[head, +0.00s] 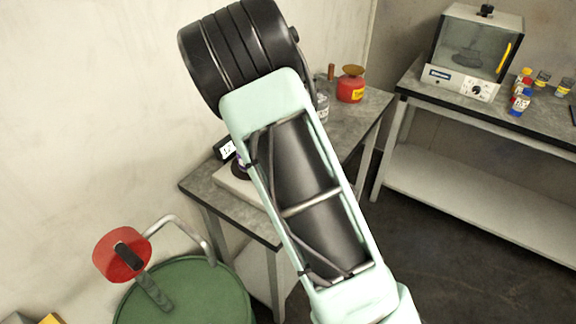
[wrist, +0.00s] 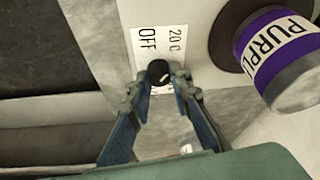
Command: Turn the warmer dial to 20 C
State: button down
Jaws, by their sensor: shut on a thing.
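The warmer (wrist: 205,20) fills the upper middle of the wrist view. A white label on its front reads "OFF" and "20 C", turned sideways, with "20 C" to the right of "OFF". The black dial (wrist: 158,71) sits just below the label and has a small light mark, whose exact direction I cannot tell. My gripper (wrist: 160,78) is shut on the dial, one finger on each side. In the head view, my arm hides the gripper and the dial; part of the pale warmer (head: 232,187) shows left of the arm.
A container labelled "PURPL" (wrist: 280,60) stands on the warmer's dark round plate. A small display (head: 226,148) stands behind the warmer. A red can (head: 351,84) is at the bench's back. A green drum (head: 185,295) stands in front. A second bench holds a clear-fronted box (head: 470,55).

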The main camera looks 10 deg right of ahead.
jog(key=c, duration=1.8)
grip_release()
jog(key=shift+o, duration=0.2)
jog(key=v, duration=1.2)
jog(key=shift+w, duration=0.1)
